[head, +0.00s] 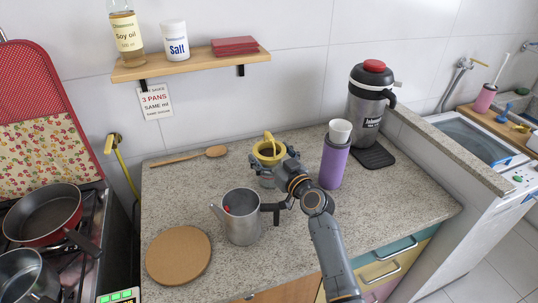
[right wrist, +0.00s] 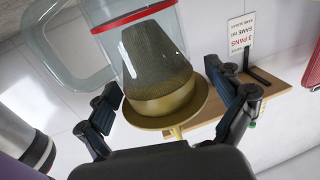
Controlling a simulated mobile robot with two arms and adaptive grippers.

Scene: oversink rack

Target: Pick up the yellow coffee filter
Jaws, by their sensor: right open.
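The yellow coffee filter (head: 268,149) sits on top of a clear glass jug at the back middle of the counter. In the right wrist view the filter (right wrist: 172,107) shows its yellow rim and dark mesh cone, with the cone inside the glass jug (right wrist: 90,62). My right gripper (head: 281,162) is at the filter's near right side in the head view. In the right wrist view its open fingers (right wrist: 163,84) stand on either side of the filter's rim. Whether a finger touches the rim is unclear. My left gripper is out of view.
A metal pitcher (head: 241,219) stands in front of the filter, close to my right arm. A purple bottle (head: 333,166) with a white cup (head: 340,132) on top stands to the right. A wooden spoon (head: 190,156) lies behind left; a round board (head: 179,256) lies front left.

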